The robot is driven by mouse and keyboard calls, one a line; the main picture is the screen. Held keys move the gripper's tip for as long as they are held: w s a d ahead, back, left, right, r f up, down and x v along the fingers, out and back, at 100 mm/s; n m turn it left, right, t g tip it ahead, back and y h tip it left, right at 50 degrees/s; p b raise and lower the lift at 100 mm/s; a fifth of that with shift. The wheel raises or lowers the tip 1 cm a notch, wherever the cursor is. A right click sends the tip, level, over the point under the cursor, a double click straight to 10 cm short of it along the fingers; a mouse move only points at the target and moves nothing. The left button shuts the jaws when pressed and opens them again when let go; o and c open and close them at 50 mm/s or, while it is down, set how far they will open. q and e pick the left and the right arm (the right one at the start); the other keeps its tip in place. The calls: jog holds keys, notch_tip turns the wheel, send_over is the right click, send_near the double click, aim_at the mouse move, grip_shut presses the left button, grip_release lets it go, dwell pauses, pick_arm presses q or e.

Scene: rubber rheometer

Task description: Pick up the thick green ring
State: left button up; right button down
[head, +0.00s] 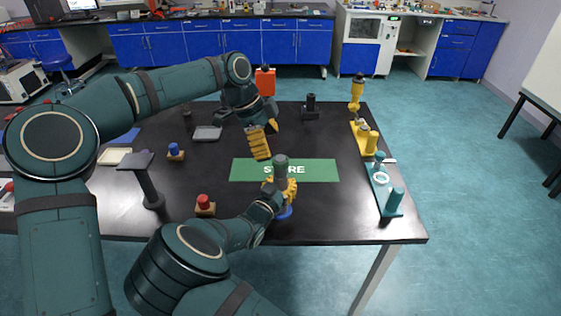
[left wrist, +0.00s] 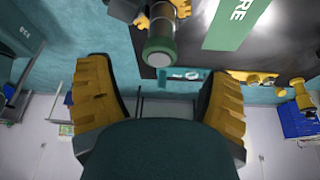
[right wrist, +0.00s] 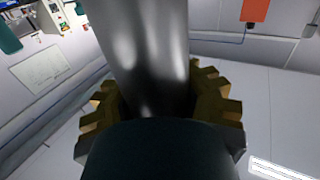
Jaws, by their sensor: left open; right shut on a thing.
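My right gripper (head: 281,188) is shut on a grey cylinder (right wrist: 145,50), which stands roughly upright in the head view. A thick green band, apparently the green ring (head: 281,160), sits around the cylinder's top end; it also shows in the left wrist view (left wrist: 158,56). A blue disc (head: 284,212) shows below the gripper. My left gripper (head: 258,142) is open and empty, above and slightly left of the cylinder's top. In the left wrist view its fingers (left wrist: 160,88) are spread wide, and the green end lies beyond them, not between them.
A green mat (head: 320,170) lies behind the cylinder. A teal stand (head: 391,208) and a yellow stand (head: 364,140) are at the table's right. A red-topped block (head: 205,205), a blue-topped block (head: 176,152) and a dark post (head: 149,183) stand to the left.

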aim_at(279, 158)
pick_arm(q)
jog(key=shift+d+x, duration=0.15)
jog(key=shift+x, duration=1.2)
jog(key=shift+d+x, duration=0.2)
jog(key=shift+x, duration=1.2)
jog(key=shift+r, duration=0.2)
jog(key=c, duration=0.9)
